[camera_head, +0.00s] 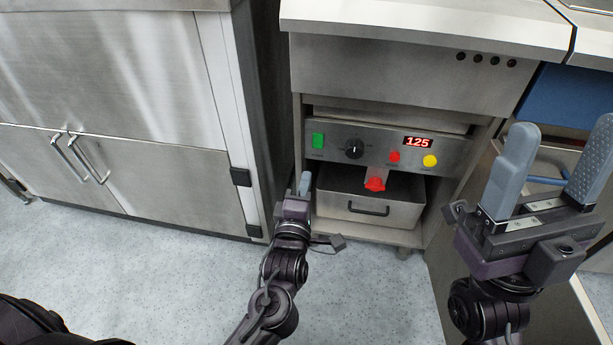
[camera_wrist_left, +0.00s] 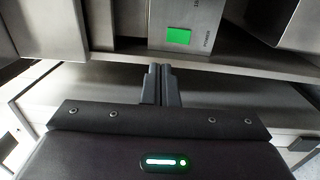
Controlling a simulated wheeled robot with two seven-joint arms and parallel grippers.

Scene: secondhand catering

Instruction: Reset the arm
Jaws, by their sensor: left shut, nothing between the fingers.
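My left gripper (camera_head: 305,182) is low in front of the steel fryer (camera_head: 390,75), beside the left end of its control panel (camera_head: 335,143). Its fingers are shut together with nothing between them, as the left wrist view also shows (camera_wrist_left: 161,82). The green switch (camera_head: 318,140) is just above the fingertips in the head view and shows lit green in the left wrist view (camera_wrist_left: 178,36). My right gripper (camera_head: 558,155) is raised at the right, with its two grey fingers wide apart and empty.
The panel has a black knob (camera_head: 354,149), a display (camera_head: 418,141) reading 125, a red button (camera_head: 394,156) and a yellow button (camera_head: 430,161). Below are a red valve handle (camera_head: 375,184) and a steel pan (camera_head: 398,212). A steel cabinet (camera_head: 160,185) stands left. The speckled floor (camera_head: 180,270) is clear.

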